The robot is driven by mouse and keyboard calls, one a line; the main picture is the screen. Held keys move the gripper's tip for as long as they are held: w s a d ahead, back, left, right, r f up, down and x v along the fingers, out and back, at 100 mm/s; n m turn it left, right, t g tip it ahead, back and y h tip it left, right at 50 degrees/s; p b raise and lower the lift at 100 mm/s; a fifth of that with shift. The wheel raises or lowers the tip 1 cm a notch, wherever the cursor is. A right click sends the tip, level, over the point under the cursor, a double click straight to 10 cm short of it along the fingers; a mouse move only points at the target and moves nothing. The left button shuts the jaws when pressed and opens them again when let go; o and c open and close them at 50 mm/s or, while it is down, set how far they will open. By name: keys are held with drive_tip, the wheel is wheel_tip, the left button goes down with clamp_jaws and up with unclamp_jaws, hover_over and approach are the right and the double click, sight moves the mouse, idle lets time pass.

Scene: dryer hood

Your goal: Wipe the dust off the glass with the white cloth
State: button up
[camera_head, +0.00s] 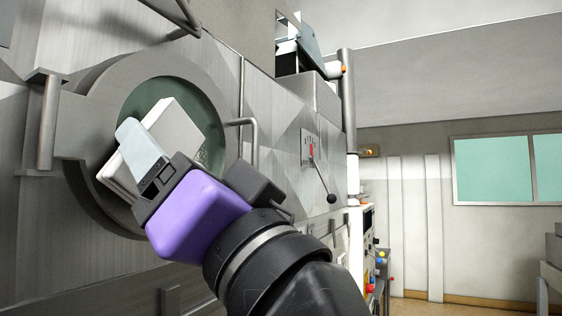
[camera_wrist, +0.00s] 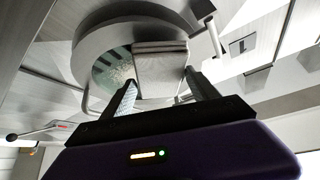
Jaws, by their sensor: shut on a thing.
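The round glass (camera_head: 208,128) is set in a thick metal ring on the upright front of the machine. Pale specks of dust show on its lower right part; they also show on the glass in the wrist view (camera_wrist: 112,76). The white cloth (camera_head: 174,126), a folded, block-like pad, is in front of the glass and covers much of it. It also shows in the wrist view (camera_wrist: 160,62). My gripper (camera_head: 135,150) is shut on the cloth, with its fingers on either side. I cannot tell whether the cloth touches the glass.
A bar handle (camera_head: 247,140) stands out at the right of the ring. A lever with a black knob (camera_head: 331,198) juts out farther right. A hinge post (camera_head: 48,122) is at the left. The room beyond the machine at right is mostly open.

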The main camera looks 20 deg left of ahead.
sight(200, 156)
drive_tip(key=shift+a, duration=0.8)
idle(0.6)
drive_tip(key=shift+w, duration=0.1)
drive_tip(key=shift+w+d+b, duration=0.2)
drive_tip(key=shift+w+b, duration=0.5)
drive_tip(key=shift+w, duration=3.2)
drive_tip(key=shift+c, duration=0.2)
drive_tip(key=shift+w+d+f, duration=0.1)
drive_tip(key=shift+w+d, duration=0.05)
drive_tip(key=shift+w, duration=1.05)
drive_tip(key=shift+w+d+b, duration=0.15)
drive_tip(key=shift+d+b, duration=0.05)
drive_tip(key=shift+b, duration=0.15)
drive_tip(key=shift+s+a, duration=0.1)
drive_tip(key=shift+s, duration=1.65)
drive_tip(key=shift+s+a+p, duration=0.15)
drive_tip(key=shift+s+a, duration=0.05)
drive_tip(key=shift+s, duration=1)
drive_tip(key=shift+s+a+p, duration=0.15)
drive_tip(key=shift+s, duration=1.05)
drive_tip(key=shift+s+a+p, duration=0.15)
drive_tip(key=shift+s+a, duration=0.05)
drive_tip(key=shift+s, duration=1)
drive_tip(key=shift+s+d, duration=0.2)
drive_tip(key=shift+d, duration=2.8)
